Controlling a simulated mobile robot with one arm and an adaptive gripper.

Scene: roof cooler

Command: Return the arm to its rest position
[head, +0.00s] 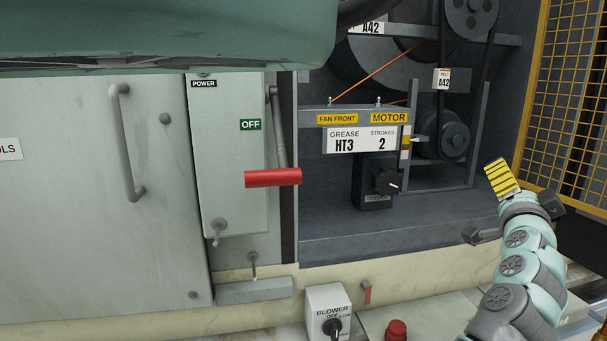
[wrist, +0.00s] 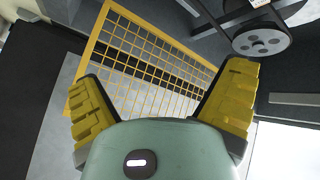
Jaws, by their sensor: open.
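My arm rises at the lower right of the head view, and my gripper (head: 502,178) is at its top end, in front of the yellow mesh guard. In the wrist view my gripper (wrist: 165,100) shows two yellow ribbed fingers spread wide apart. Nothing is between them. The gripper is apart from the cooler cabinet and touches nothing that I can see.
A yellow mesh guard (head: 568,95) stands at right, behind the gripper. The open bay holds belt pulleys (head: 472,18) and a tension box (head: 374,183). A red lever handle (head: 272,178) sticks out at centre. A blower switch box (head: 328,308) and red button (head: 396,329) are low in front.

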